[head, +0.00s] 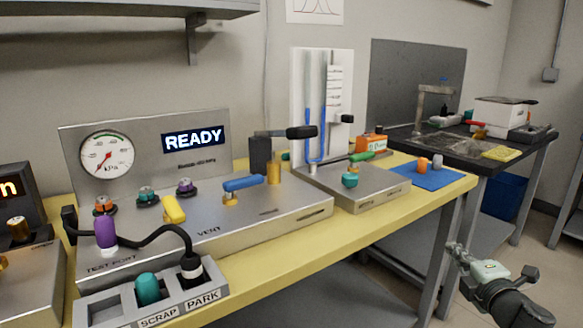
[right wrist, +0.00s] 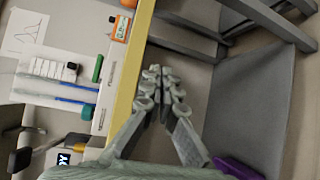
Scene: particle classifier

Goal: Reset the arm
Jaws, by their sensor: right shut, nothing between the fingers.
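My right gripper (head: 456,250) is at the lower right of the head view, in front of the yellow bench edge, over open floor. Its fingers are together and hold nothing. In the right wrist view its fingertips (right wrist: 160,72) meet beside the yellow bench edge (right wrist: 128,85). My left gripper is not in view. The classifier panel (head: 150,155) on the bench shows READY on its display (head: 196,139), beside a round kPa gauge (head: 106,159).
The bench carries a yellow lever (head: 174,209), a blue lever (head: 243,183), a SCRAP and PARK holder (head: 120,309), a manometer board (head: 322,105) and a blue mat (head: 428,178). A dark sink table (head: 515,147) stands behind at right.

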